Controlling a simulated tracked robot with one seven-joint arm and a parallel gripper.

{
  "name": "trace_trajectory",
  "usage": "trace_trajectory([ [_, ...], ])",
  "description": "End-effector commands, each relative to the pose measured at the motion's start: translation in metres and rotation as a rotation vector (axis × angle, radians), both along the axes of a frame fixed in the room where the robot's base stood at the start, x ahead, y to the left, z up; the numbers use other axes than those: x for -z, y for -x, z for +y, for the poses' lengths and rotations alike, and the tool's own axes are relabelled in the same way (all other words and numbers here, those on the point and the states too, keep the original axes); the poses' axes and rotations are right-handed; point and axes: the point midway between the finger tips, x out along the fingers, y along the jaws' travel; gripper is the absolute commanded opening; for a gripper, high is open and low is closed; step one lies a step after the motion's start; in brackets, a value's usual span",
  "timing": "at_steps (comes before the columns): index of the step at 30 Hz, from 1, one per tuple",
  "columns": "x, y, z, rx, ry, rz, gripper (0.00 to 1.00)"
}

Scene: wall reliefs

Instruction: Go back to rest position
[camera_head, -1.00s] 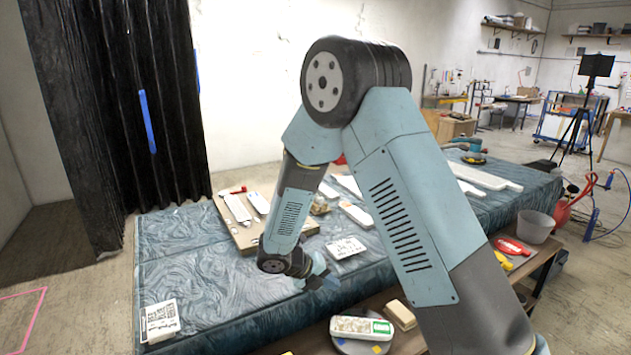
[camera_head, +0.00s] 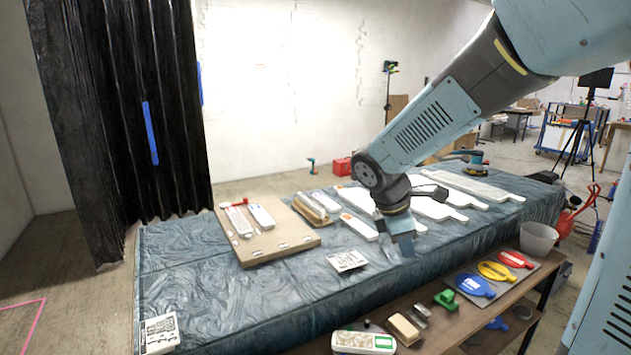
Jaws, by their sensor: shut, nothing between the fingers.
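My arm reaches in from the upper right of the head view, bent at a round dark joint. My gripper (camera_head: 405,243) points down over the right half of the table covered in blue plastic (camera_head: 215,275). It is shut and holds nothing. Its tips are small in the picture, and I cannot tell their exact height above the cover. A white printed card (camera_head: 347,261) lies on the cover to the left of the gripper.
A board with white pieces (camera_head: 285,246) lies left of centre. Flat white reliefs (camera_head: 470,188) lie behind my arm. A front shelf holds blue (camera_head: 474,285), yellow (camera_head: 496,271) and red (camera_head: 515,259) discs, a green tool (camera_head: 446,299) and a grey bucket (camera_head: 538,239). The table's left part is mostly clear.

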Motion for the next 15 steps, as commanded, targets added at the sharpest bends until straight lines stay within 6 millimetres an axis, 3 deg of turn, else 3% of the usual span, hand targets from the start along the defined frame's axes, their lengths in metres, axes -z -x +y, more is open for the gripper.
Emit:
trace_trajectory([
  [6,-0.034,0.036,-0.021,0.325,-0.158,-0.161,0.00],
  [15,-0.068,0.087,-0.038,0.760,-0.391,-0.351,0.00],
])
